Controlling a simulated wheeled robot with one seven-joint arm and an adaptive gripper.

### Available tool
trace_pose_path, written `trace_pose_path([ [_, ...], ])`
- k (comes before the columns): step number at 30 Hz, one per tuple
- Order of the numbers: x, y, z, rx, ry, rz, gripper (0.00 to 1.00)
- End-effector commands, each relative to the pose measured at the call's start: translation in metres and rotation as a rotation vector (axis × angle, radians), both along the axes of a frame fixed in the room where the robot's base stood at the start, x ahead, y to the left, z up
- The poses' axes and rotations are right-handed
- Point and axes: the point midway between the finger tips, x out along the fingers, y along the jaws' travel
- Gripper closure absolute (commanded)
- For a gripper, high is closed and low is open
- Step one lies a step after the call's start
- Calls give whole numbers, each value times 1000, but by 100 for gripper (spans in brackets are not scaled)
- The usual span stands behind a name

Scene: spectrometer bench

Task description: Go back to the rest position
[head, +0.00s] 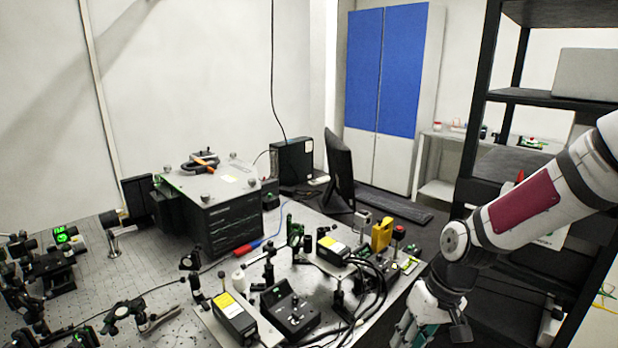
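My arm enters the head view from the right and reaches down to the lower right. My gripper (412,332) hangs at the bottom edge of the picture, beside the right edge of the optical bench. Its fingertips are cut off by the picture's edge, so I cannot tell whether it is open or shut, or whether it holds anything.
The optical bench (150,262) carries many mounts, a black spectrometer box (232,226), a control box (290,312) and cables. A monitor (338,165) stands behind. A dark shelf rack (478,110) stands behind my arm at right. A blue-doored cabinet (385,70) is at the back.

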Motion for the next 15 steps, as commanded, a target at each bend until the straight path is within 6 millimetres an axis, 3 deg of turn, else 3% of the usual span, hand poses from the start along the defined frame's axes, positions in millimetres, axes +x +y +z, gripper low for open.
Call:
trace_pose_path([
  [6,-23,-13,49,-202,-26,-6,76],
  [15,-60,-16,129,-360,-145,-76,76],
])
